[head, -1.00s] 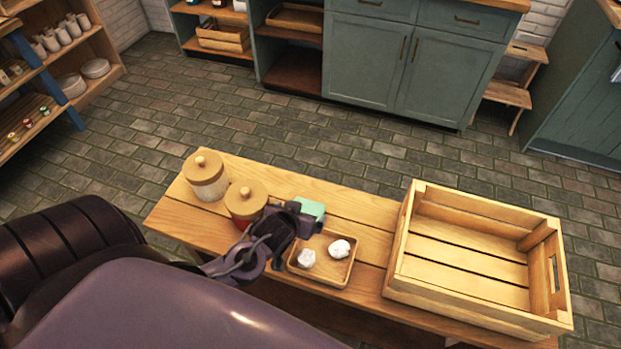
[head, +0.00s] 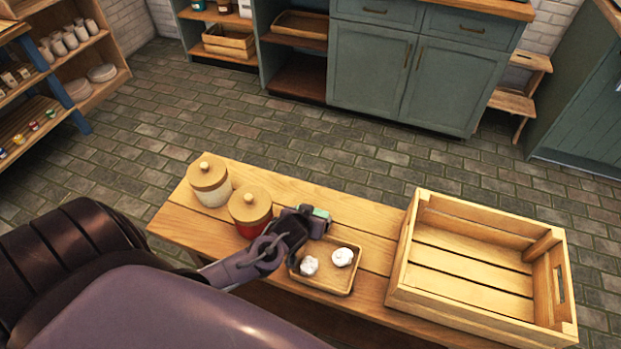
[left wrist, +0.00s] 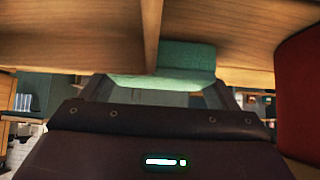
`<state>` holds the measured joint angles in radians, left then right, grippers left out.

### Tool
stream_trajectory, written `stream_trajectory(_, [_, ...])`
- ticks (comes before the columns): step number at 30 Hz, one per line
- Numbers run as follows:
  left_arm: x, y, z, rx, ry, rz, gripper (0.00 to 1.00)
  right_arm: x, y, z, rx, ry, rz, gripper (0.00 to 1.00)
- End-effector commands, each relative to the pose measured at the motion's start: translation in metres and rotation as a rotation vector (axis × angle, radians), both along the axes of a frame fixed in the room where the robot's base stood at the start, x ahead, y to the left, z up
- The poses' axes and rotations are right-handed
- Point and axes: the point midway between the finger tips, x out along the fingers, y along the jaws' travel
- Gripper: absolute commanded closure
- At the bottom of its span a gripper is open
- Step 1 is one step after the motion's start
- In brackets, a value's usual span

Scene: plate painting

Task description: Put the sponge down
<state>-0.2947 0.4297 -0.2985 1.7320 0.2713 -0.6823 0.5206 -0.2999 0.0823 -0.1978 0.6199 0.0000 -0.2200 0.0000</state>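The green sponge (head: 321,212) is at my left gripper's fingertips (head: 309,217), over the wooden bench just behind the small wooden tray. In the left wrist view the sponge (left wrist: 165,62) sits between the two fingers (left wrist: 162,84), which meet its two ends. The left gripper is shut on it. The sponge appears close to the bench planks; I cannot tell whether it touches them. In the head view the gripper hides most of it. My right gripper is in neither view.
The small tray (head: 327,290) holds two white lumps (head: 343,257). A red jar (head: 250,212) stands close left of the gripper, with a white jar (head: 209,181) beyond. A large empty crate (head: 400,294) fills the bench's right end. Bare planks (head: 365,214) lie between sponge and crate.

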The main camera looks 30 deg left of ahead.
Motion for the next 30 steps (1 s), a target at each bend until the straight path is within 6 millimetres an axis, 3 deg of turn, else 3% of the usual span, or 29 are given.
stream_trajectory(6, [0.000,0.000,0.000,0.001,0.000,0.001,0.44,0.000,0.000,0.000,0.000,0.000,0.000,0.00])
stream_trajectory(17, [0.000,0.000,0.009,0.000,-0.001,0.000,0.44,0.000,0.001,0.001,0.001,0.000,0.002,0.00])
stream_trajectory(23, [0.000,0.000,0.039,0.000,-0.002,-0.001,0.44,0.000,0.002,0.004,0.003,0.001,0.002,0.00])
stream_trajectory(30, [0.000,0.000,0.108,-0.002,-0.005,0.000,0.44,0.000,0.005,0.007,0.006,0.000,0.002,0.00])
